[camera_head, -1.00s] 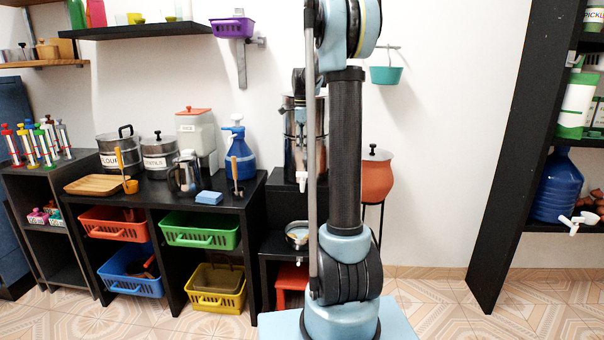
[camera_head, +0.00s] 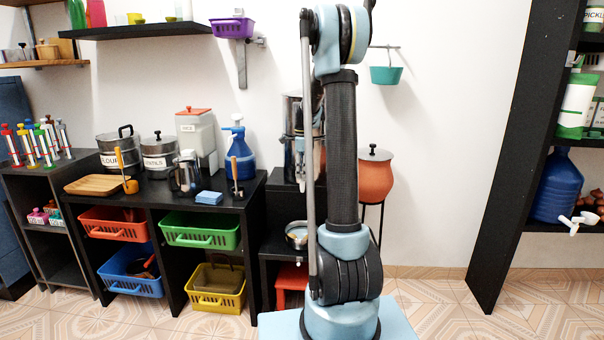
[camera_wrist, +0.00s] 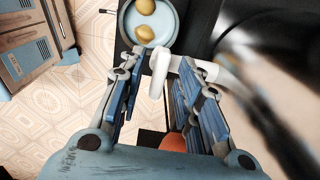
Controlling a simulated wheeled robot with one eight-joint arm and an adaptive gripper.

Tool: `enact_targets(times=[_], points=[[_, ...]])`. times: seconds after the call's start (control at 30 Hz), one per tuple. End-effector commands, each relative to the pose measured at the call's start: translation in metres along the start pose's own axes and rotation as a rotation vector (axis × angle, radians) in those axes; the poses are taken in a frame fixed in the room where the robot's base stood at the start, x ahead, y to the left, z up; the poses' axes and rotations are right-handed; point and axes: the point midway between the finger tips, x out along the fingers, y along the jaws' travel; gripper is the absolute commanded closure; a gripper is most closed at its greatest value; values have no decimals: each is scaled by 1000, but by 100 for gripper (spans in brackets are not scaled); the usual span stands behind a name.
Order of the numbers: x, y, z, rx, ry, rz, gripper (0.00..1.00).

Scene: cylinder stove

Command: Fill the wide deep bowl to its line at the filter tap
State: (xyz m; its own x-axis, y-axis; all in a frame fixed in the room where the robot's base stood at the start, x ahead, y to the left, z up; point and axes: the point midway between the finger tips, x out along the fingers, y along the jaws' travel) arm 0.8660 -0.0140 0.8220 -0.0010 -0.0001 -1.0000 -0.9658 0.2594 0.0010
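The filter is a tall shiny steel cylinder (camera_head: 293,130) on a black stand, partly hidden behind my arm. Its white tap (camera_wrist: 158,72) shows in the wrist view, with an upright part between my fingers and a spout-like part running right, behind the right finger. My gripper (camera_wrist: 166,62) is open around the tap, its left fingertip very near it; contact cannot be told. A round steel bowl (camera_head: 297,231) sits on the lower black shelf below the filter. The wrist view shows a grey-blue round vessel (camera_wrist: 126,38) holding two yellow rounded things. Any fill line is not visible.
A black counter (camera_head: 215,203) with jars, a kettle and a blue pump jug (camera_head: 240,157) stands left. A terracotta pot (camera_head: 376,178) on a stand is right of my arm. A black shelf unit (camera_head: 505,170) is far right. Tiled floor between is clear.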

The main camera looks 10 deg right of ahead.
Motion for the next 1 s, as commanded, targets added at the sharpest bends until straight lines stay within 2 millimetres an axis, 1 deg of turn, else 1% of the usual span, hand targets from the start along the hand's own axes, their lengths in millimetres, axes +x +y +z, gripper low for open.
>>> enact_targets(times=[0.1,0.13,0.23,0.27,0.67,0.87,1.0], points=[[0,0,0,0,0,0,68],[0,0,0,0,0,0,73],[0,0,0,0,0,0,96],[0,0,0,0,0,0,100],[0,-1,0,-28,0,-1,100],[-1,-1,0,-123,0,-2,100],[-1,-1,0,-231,0,-2,100]])
